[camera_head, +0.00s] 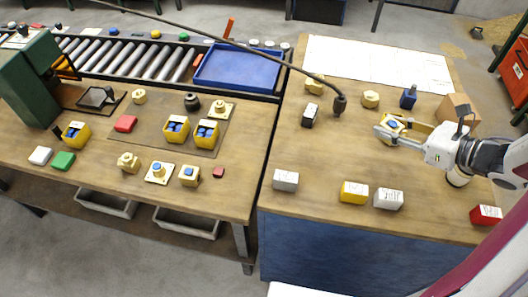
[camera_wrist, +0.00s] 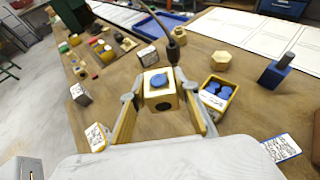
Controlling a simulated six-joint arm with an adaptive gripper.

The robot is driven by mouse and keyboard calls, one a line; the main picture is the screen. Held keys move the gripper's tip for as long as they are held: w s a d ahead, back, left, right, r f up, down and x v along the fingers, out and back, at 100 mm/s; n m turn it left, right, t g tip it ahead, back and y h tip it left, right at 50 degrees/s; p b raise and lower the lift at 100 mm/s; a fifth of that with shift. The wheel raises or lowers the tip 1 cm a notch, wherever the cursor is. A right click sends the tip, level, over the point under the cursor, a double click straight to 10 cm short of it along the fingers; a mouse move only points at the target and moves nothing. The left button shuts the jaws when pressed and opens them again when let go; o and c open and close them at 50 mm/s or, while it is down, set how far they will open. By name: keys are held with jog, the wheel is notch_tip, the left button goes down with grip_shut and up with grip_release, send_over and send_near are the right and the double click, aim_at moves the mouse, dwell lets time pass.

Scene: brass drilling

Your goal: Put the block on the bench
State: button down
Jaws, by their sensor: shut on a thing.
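My gripper (camera_wrist: 161,108) is shut on a brass-yellow block (camera_wrist: 159,98) with a round blue top and a dark hole in its front face. In the head view my gripper (camera_head: 389,137) is over the right bench (camera_head: 330,155), reaching in from the right. The block is mostly hidden there by the fingers. I cannot tell whether its underside touches the wood. A yellow bin (camera_wrist: 217,92) with blue pieces stands just right of the block in the wrist view. The left bench (camera_head: 245,150) carries similar brass blocks, such as one with a blue top (camera_head: 189,175).
A dark hanging cable end (camera_head: 339,103) is near the gripper, behind the block. A black box (camera_head: 310,115), hexagonal brass piece (camera_head: 370,99) and blue part (camera_head: 408,97) stand around. A grey box (camera_head: 286,180), yellow box (camera_head: 354,192) and white box (camera_head: 388,198) line the front. Bare wood lies between.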

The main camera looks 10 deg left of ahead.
jog(key=a+f+n+g, duration=0.1)
jog(key=a, duration=0.6)
jog(key=a+f+n+g+y, duration=0.1)
jog(key=a+n+g, duration=0.1)
jog(key=a, duration=0.5)
jog(key=a+n+g+y, duration=0.1)
jog(key=a, duration=0.6)
jog(key=shift+w+a+f+n+g, duration=0.25)
jog(key=shift+a+f+n+g, duration=0.05)
jog(key=shift+a+f+g, duration=0.1)
jog(key=s+a+f+n+g, duration=0.2)
jog(key=s+a, duration=0.4)
jog(key=a, duration=1.1)
jog(key=s+a+f+n+g, duration=0.15)
jog(key=s+a, duration=0.55)
jog(key=a, duration=0.9)
jog(key=s+a+f+n+g, duration=0.25)
jog(key=s+a, duration=0.35)
jog(key=a, duration=1.1)
jog(key=w+a+r+m+t, duration=0.2)
jog(key=w+a+m+t, duration=0.1)
jog(key=w+a, duration=0.1)
jog(key=shift+w+a+r+y, duration=0.3)
jog(key=shift+w+y, duration=0.1)
jog(key=shift+w, duration=0.15)
jog(key=shift+f, duration=0.2)
